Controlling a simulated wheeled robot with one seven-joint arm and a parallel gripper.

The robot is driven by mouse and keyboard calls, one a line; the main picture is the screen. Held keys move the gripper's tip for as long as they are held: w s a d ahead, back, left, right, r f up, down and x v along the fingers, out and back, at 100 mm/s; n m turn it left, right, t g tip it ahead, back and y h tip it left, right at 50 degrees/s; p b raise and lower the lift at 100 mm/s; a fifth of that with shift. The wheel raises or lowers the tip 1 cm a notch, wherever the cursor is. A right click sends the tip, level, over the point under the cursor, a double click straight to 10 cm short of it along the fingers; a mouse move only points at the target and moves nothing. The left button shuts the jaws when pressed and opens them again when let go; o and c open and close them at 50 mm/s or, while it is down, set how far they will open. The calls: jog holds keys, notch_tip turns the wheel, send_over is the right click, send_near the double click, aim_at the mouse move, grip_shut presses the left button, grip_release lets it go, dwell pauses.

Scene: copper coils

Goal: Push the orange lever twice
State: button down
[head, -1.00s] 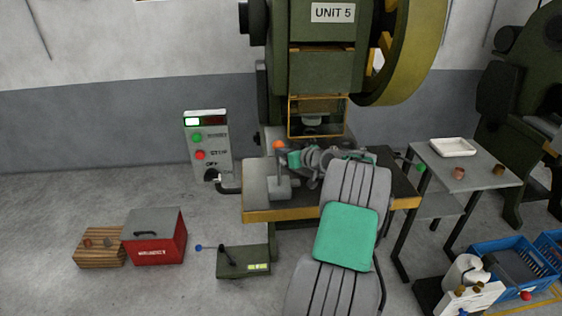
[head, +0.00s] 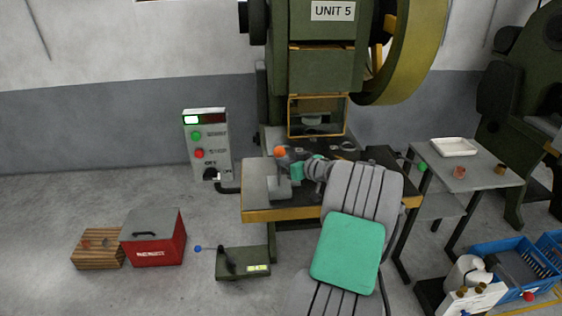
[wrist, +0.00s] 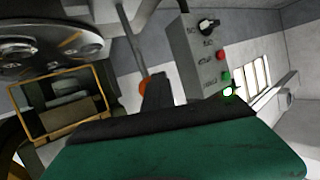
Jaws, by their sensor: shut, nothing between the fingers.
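The orange knob of the lever (head: 280,152) stands above the grey block on the left part of the press table. The knob also shows in the wrist view (wrist: 145,86), partly behind my dark gripper fingers (wrist: 157,80). In the head view my gripper (head: 286,163) is right beside the knob, at its lower right. My gripper is shut with nothing in it. Whether the fingers touch the knob or its rod, I cannot tell. Most of the lever's rod is hidden in the head view.
The press table (head: 292,213) has a yellow front edge. A control box (head: 207,145) with green and red buttons stands at the left. A side table (head: 485,175) with a white tray (head: 454,147) is at the right. A red toolbox (head: 153,238) and a pedal box (head: 243,263) are on the floor.

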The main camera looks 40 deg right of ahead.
jog(key=shift+s+a+f+b, duration=0.15)
jog(key=shift+s+a, duration=0.2)
jog(key=shift+s, duration=0.15)
jog(key=shift+s+a+f+b, duration=0.1)
jog(key=shift+s+a+b, duration=0.05)
jog(key=shift+s+a, duration=0.3)
jog(key=shift+d, duration=0.1)
jog(key=shift+s+a+f+b, duration=0.15)
jog(key=shift+s+a+b, duration=0.1)
jog(key=shift+s+a, duration=0.35)
jog(key=shift+s+a+f+b, duration=0.15)
jog(key=shift+s+a+b, duration=0.15)
jog(key=shift+s, duration=0.45)
jog(key=shift+s+a+f+b, duration=0.15)
jog(key=shift+s+a+b, duration=0.1)
jog(key=shift+s+a, duration=0.35)
jog(key=shift+d, duration=0.1)
